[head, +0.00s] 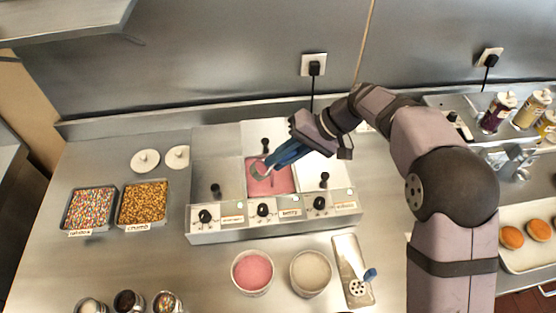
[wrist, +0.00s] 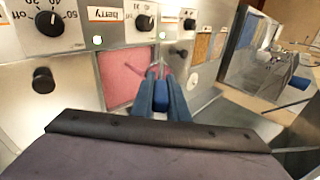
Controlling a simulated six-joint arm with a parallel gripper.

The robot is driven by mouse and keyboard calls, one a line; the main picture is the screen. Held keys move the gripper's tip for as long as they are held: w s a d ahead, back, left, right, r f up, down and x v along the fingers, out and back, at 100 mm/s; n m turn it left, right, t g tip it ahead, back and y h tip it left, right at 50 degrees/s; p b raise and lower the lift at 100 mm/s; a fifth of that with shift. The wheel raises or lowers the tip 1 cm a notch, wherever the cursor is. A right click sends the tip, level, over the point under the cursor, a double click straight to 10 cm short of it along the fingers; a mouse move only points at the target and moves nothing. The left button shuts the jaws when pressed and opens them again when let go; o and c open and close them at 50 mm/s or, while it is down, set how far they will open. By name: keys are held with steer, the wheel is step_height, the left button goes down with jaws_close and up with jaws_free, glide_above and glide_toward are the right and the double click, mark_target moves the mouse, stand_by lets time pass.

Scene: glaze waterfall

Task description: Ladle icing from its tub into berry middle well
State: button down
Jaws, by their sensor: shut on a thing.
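The middle well (head: 280,182) of the warmer, behind the berry label (head: 290,212), holds smooth pink icing; it also shows in the wrist view (wrist: 122,78). My gripper (head: 283,158) is shut on the blue handle of a ladle (head: 258,171), with its fingers pointing down toward this well. The ladle's metal head is over or in the well's left part; I cannot tell whether it touches the icing or what it holds. In the wrist view the blue handle (wrist: 161,98) sits between the fingers. A round tub of pink icing (head: 252,271) stands in front of the warmer.
A tub of pale icing (head: 311,272) stands right of the pink tub. A metal tray (head: 345,250) with a blue-handled slotted tool is beside it. Sprinkle (head: 91,207) and crumb (head: 144,203) trays lie left, near two white lids (head: 145,161). Knobs line the warmer's front.

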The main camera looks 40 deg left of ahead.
mark_target(291, 156)
steer(key=shift+w+d+f+g+y+b, duration=0.35)
steer(key=shift+g+y+b, duration=0.35)
steer(key=shift+b, duration=0.95)
steer(key=shift+w+d+f+g+y+b, duration=0.35)
steer(key=shift+g+y+b, duration=0.35)
steer(key=shift+b, duration=1)
steer(key=shift+w+d+f+g+y+b, duration=0.25)
steer(key=shift+d+g+y+b, duration=0.45)
steer(key=shift+b, duration=0.95)
steer(key=shift+a+r, duration=0.15)
steer(key=shift+a, duration=0.1)
step_height(291, 156, up, 3)
steer(key=t+h+p, duration=0.2)
steer(key=p, duration=0.2)
steer(key=t+h+p, duration=0.2)
steer(key=p, duration=0.3)
steer(key=shift+f+h, duration=0.2)
steer(key=shift+h, duration=0.1)
step_height(291, 156, up, 2)
steer(key=t+h+p, duration=0.4)
steer(key=h+p, duration=0.1)
steer(key=p, duration=0.7)
steer(key=shift+t, duration=0.3)
steer(key=shift+a+h, duration=0.1)
steer(key=shift+h, duration=0.2)
steer(key=shift+r+t+h, duration=0.1)
steer(key=shift+t+h, duration=0.2)
steer(key=shift+t, duration=0.1)
